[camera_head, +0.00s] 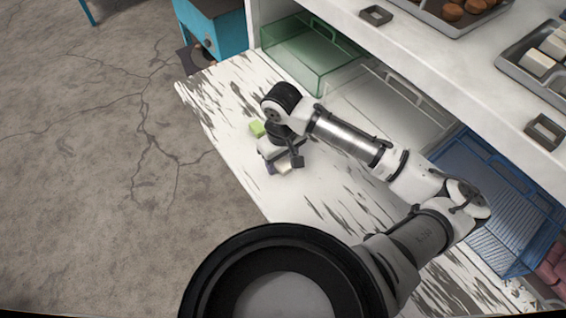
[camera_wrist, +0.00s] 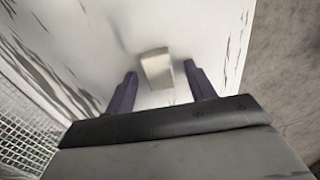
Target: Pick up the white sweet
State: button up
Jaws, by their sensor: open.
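The white sweet (camera_wrist: 157,70) is a small pale block on the worn white tabletop (camera_wrist: 195,25). In the wrist view it lies between the two dark purple fingers of my gripper (camera_wrist: 160,74), with a gap visible on each side. The fingers are open and hold nothing. In the head view my gripper (camera_head: 284,164) is low over the table, and the pale sweet (camera_head: 285,169) shows partly at its fingers. The rest of the sweet is hidden there by the gripper.
A light green block (camera_head: 257,129) lies just behind my gripper. A clear green bin (camera_head: 300,62) and a blue wire basket (camera_head: 505,205) stand along the table's far side. A white shelf (camera_head: 440,65) above carries trays. The table's left edge is close to my gripper.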

jog(key=shift+c, duration=0.3)
jog(key=c, duration=1)
jog(key=shift+r, duration=0.15)
